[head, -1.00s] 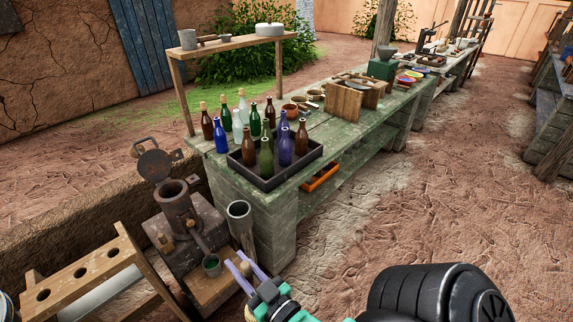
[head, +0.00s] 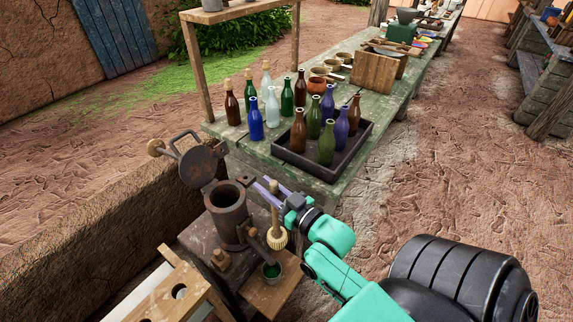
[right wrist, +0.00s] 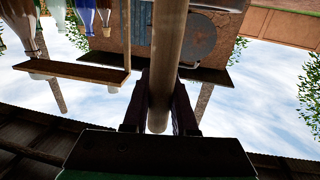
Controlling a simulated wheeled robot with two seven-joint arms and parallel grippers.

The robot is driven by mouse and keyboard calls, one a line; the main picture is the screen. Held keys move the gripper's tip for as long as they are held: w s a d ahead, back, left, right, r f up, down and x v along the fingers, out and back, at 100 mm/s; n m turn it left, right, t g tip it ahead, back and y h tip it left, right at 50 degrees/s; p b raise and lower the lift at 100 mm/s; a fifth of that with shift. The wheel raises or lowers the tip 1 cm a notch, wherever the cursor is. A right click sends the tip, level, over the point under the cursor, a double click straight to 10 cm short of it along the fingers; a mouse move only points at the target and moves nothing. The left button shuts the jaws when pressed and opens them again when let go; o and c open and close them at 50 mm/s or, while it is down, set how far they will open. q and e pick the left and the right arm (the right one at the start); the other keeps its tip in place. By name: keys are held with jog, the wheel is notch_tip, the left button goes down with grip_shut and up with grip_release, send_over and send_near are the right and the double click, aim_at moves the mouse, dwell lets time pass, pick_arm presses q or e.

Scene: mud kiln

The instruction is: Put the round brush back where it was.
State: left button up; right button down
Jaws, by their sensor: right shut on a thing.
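The round brush (head: 277,238) has pale bristles and a wooden handle, and it hangs bristles down. My right gripper (head: 268,188) is shut on the upper handle. In the right wrist view the handle (right wrist: 167,60) runs between the two dark fingers (right wrist: 160,105). In the head view the bristles show above and slightly right of a small dark pot (head: 271,270) on a wooden board; I cannot tell the height gap. The grey upright cylinder seen earlier beside this board is not visible now. My left gripper is not in view.
An iron pot (head: 229,212) with a raised round lid (head: 203,163) stands just left of the brush. A green bench (head: 350,80) behind carries several bottles and a dark tray (head: 283,150). A wooden rack (head: 165,300) is at the lower left.

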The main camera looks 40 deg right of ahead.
jog(key=w+d+r+m+h+b, duration=0.25)
jog(key=w+d+r+b, duration=0.35)
jog(key=d+r, duration=0.75)
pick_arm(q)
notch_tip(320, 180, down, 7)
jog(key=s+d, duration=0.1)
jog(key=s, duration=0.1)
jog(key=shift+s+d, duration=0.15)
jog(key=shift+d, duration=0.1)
pick_arm(e)
notch_tip(320, 180, down, 20)
jog(key=shift+w+d, duration=0.3)
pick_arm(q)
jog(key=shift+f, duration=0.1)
pick_arm(e)
jog(key=shift+f+n+h, duration=0.15)
jog(key=shift+n+h, duration=0.1)
jog(key=c, duration=0.7)
grip_release()
